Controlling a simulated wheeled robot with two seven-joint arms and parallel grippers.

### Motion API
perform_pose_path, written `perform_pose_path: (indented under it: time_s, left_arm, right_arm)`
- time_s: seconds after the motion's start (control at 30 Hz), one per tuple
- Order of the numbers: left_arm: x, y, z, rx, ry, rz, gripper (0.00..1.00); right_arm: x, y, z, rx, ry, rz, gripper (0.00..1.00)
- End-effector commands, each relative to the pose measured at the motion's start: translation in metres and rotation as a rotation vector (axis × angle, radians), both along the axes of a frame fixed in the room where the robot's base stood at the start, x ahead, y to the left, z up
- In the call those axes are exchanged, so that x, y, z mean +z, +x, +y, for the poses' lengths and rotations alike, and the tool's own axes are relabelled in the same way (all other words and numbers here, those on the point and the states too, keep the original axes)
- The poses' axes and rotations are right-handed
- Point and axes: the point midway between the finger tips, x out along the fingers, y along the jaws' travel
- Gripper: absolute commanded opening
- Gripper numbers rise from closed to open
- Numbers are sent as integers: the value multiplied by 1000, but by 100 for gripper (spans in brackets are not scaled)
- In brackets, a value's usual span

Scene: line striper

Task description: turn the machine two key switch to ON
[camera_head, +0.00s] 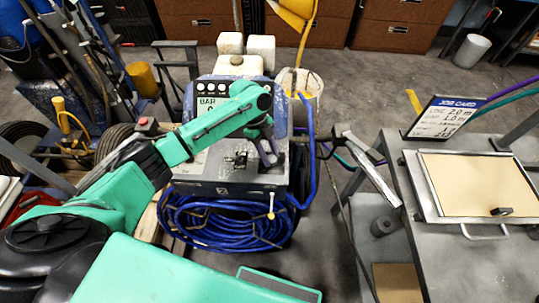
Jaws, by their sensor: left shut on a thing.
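Machine two (210,187) stands ahead of me, with a grey top panel and a "2" mark on its front edge. My left arm reaches in from the left over the panel. My left gripper (269,156) points down at the right part of the panel. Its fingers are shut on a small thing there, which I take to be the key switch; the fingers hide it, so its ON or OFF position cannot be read. A small dark metal fitting (237,159) stands on the panel to the left of the fingers. My right gripper is not in view.
A coiled blue hose (225,222) hangs on the machine's front. A grey table (460,262) with a framed tan board (482,183) and a job card sign (445,117) stands at right. A white bucket (300,84) is behind the machine. A red button box (147,125) is at left.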

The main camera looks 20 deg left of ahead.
Motion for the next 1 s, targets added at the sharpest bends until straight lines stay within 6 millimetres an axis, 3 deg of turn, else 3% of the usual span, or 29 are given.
perform_pose_path:
  time_s: [0.33,0.37,0.4,0.43,0.77,0.87,1.0]
  left_arm:
    - [0,0,0,-4,0,-2,0]
    - [0,0,0,-4,0,-2,53]
    - [0,0,0,-4,0,-2,68]
    - [0,0,0,-4,0,-2,72]
    - [2,1,1,-2,1,-1,72]
    - [13,3,5,-1,0,-3,72]
    - [47,10,18,-2,0,-7,72]
  right_arm:
    - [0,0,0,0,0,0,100]
    - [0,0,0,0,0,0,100]
    - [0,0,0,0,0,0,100]
    - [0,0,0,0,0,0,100]
    - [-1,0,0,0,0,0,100]
    - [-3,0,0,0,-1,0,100]
    - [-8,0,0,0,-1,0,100]
